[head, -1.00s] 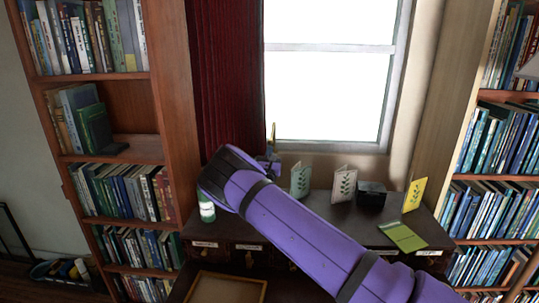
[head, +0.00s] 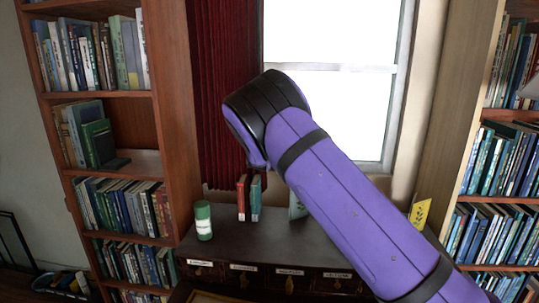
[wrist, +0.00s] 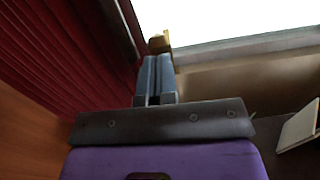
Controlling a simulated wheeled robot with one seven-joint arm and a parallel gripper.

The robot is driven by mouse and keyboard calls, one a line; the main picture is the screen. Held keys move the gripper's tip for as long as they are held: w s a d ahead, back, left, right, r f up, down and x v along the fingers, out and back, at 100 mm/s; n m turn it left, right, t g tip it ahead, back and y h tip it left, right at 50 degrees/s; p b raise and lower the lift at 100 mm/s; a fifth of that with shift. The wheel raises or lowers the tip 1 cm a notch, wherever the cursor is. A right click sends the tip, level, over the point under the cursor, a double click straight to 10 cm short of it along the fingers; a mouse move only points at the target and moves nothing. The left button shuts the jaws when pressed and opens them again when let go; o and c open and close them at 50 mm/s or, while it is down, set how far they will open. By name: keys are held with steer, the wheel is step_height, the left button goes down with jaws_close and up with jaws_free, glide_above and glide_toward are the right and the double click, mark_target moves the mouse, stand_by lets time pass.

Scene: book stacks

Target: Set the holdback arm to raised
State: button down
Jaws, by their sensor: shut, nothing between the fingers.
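In the wrist view my gripper (wrist: 157,60) is shut and empty, its two blue-grey fingers side by side. Just beyond the fingertips is a small brass-coloured piece (wrist: 159,43), likely the holdback arm, between the red curtain (wrist: 75,50) and the bright window (wrist: 230,18). Only part of it shows, so I cannot tell its position or whether the fingers touch it. In the head view my purple arm hides both the brass piece and my gripper; the curtain (head: 228,90) hangs left of the window (head: 345,110).
Below the window a dark cabinet (head: 270,245) holds a green-and-white container (head: 203,220), a red book (head: 243,197), a green book (head: 255,197) and a yellow card (head: 420,212). Bookcases (head: 178,120) flank the window area. A pale card edge (wrist: 298,127) shows at right in the wrist view.

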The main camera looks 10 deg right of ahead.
steer(key=shift+g, duration=0.6)
steer(key=w+r, duration=0.1)
steer(key=r, duration=0.1)
steer(key=w+d+r, duration=0.1)
steer(key=w+r, duration=0.3)
steer(key=r, duration=0.1)
steer(key=shift+d+r, duration=0.1)
steer(key=shift+d, duration=0.25)
steer(key=shift+w+d+r, duration=0.2)
steer(key=shift+w+r, duration=0.45)
